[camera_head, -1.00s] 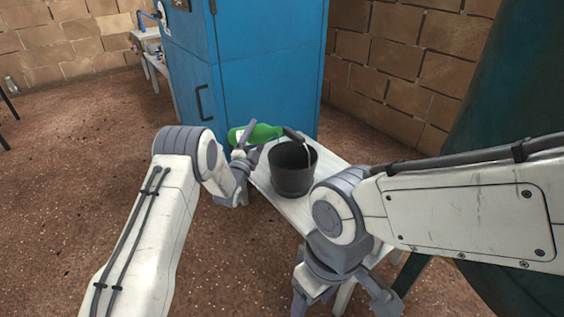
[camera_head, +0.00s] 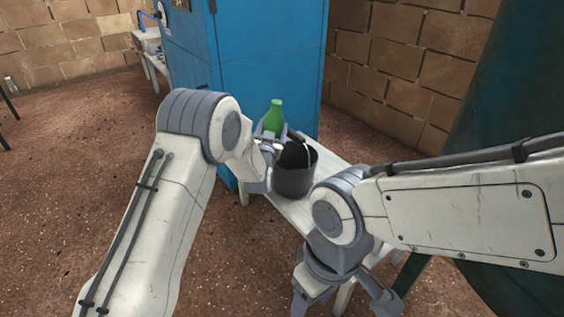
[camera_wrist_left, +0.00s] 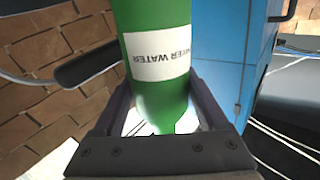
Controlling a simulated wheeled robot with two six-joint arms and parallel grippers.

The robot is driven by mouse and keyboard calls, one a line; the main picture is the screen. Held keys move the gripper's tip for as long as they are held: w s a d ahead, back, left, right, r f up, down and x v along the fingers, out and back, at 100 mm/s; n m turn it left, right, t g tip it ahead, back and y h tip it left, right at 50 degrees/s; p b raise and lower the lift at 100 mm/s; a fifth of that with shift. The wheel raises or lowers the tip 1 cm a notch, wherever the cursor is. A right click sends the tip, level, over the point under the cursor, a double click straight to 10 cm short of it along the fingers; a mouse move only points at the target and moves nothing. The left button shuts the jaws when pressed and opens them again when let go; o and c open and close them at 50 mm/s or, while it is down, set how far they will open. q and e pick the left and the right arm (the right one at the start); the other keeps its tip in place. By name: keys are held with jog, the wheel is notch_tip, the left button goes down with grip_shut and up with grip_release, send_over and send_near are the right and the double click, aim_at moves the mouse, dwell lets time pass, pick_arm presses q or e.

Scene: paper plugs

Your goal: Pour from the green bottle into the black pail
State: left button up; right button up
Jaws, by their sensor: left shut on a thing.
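The green bottle (camera_head: 274,118) stands roughly upright above the left edge of the black pail in the head view. My left gripper (camera_head: 269,136) is shut on the bottle. In the left wrist view the bottle (camera_wrist_left: 155,25) is between the fingers of my left gripper (camera_wrist_left: 160,112), and its white label reads upside down. The black pail (camera_head: 293,182) sits on a white table, its wire handle raised; the left wrist partly covers it. My right gripper (camera_head: 342,299) is low in front of the table, fingers spread and empty.
The white table (camera_head: 296,213) is small, with little bare top around the pail. A blue cabinet (camera_head: 270,60) stands close behind. A large dark green shape (camera_head: 500,110) is at the right. Brown floor lies open at the left.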

aim_at(276, 121)
pick_arm(q)
jog(key=shift+s+d+f+n+g, duration=0.15)
jog(key=shift+s+d+n+g, duration=0.2)
jog(key=shift+d+n, duration=0.5)
jog(key=shift+a, duration=0.2)
jog(key=shift+r+p, duration=1.35)
jog(key=shift+r, duration=0.65)
